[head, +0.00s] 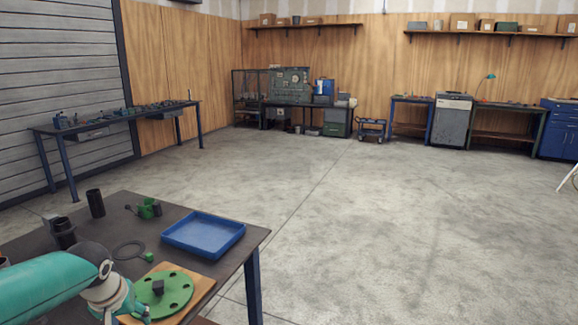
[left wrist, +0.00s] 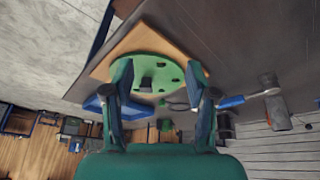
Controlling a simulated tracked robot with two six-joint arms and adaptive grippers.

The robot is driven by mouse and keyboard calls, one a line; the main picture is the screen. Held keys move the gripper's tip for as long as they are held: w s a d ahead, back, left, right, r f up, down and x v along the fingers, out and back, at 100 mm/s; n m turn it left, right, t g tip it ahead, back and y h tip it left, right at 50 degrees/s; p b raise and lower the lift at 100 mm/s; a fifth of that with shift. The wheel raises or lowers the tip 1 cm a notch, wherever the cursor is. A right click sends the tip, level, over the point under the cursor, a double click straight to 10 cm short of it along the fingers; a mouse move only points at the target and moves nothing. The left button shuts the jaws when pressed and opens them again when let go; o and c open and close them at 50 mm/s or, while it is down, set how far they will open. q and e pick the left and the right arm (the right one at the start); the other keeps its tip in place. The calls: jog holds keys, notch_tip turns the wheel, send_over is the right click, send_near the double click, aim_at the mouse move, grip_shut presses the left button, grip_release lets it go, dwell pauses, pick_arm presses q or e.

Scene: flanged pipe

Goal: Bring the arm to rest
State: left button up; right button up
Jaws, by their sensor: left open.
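A green round flange (head: 175,292) with several holes lies on a wooden board (head: 205,283) at the near end of the dark table. A small dark block (head: 158,287) stands at its middle. My left gripper (head: 136,308) is at the flange's left side in the head view, partly cut by the lower edge. In the left wrist view my left gripper (left wrist: 158,74) is open, its fingers apart and nothing held between them. The flange (left wrist: 150,72) shows beyond and between the fingertips; whether they touch it I cannot tell. My right gripper is in neither view.
A blue tray (head: 203,251), a dark ring (head: 128,250), a green fitting (head: 149,208) and dark cylinders (head: 96,203) stand on the table. The floor to the right is clear.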

pick_arm(q)
jog(key=s+d+f+m+g+h, duration=0.1)
jog(key=s+d+f+h, duration=0.15)
jog(key=d+f, duration=0.6)
jog(key=s+d+f+m+g+h, duration=0.1)
jog(key=s+d+f, duration=0.3)
jog(key=f, duration=0.8)
jog(key=s+d+f, duration=0.3)
jog(key=s+f, duration=0.1)
jog(key=s, duration=0.2)
jog(key=s+d+f+g+h, duration=0.1)
jog(key=s+d+f, duration=0.2)
jog(key=s, duration=0.3)
jog(key=s+d+f, duration=0.3)
jog(key=s+f, duration=0.2)
jog(key=shift+s+d+f+h, duration=0.3)
jog(key=shift+s+f+h, duration=0.05)
jog(key=shift+s+f, duration=0.05)
jog(key=c, duration=0.3)
jog(key=shift+a, duration=0.1)
